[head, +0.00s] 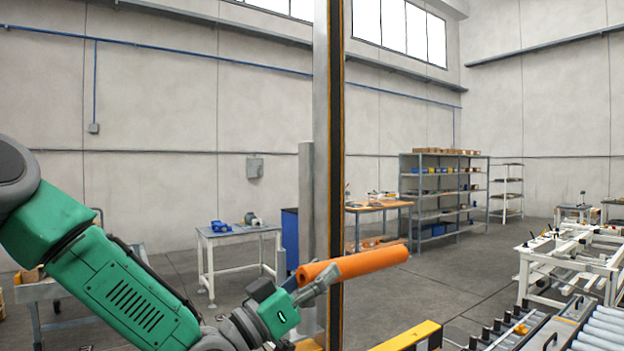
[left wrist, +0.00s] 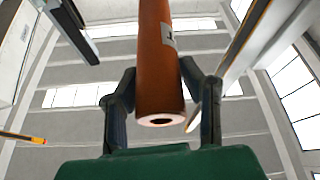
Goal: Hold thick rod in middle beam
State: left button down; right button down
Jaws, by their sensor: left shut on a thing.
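A thick orange rod (head: 368,262) lies nearly level in the head view, its right end slightly higher. My left gripper (head: 318,284) is shut on it near its left end. In the left wrist view the rod (left wrist: 158,60) stands between both fingers (left wrist: 162,100), with its hollow end facing the camera and a small pale label on its side. A tall grey beam with a dark, orange-edged face (head: 337,150) rises behind the rod in the head view. I cannot tell whether rod and beam touch. My right gripper is out of view.
A yellow bar (head: 408,338) is at the bottom middle. A roller conveyor (head: 598,330) and a white frame table (head: 560,262) stand at the right. A white workbench (head: 238,234) and shelves (head: 440,190) stand farther back. Open floor lies between.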

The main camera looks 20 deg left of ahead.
pick_arm(q)
jog(key=s+a+p, duration=0.3)
jog(key=s+a, duration=0.8)
jog(key=s, duration=0.3)
jog(key=shift+s+p, duration=0.25)
jog(key=shift+p, duration=0.05)
jog(key=shift+a, duration=0.15)
jog(key=d+f+n+t+y+b, duration=0.1)
jog(key=d+f+n+y+b, duration=0.1)
jog(key=f, duration=1)
jog(key=w+d+f+n+t+y+b, duration=0.1)
jog(key=d+f+t+y+b, duration=0.1)
jog(key=f+y+b, duration=0.2)
notch_tip(320, 180, down, 8)
jog(key=b, duration=0.3)
jog(key=shift+w+d+r+n+y, duration=0.15)
jog(key=shift+w+d+n+y, duration=0.15)
jog(key=shift+d+n, duration=0.1)
jog(key=shift+s, duration=0.1)
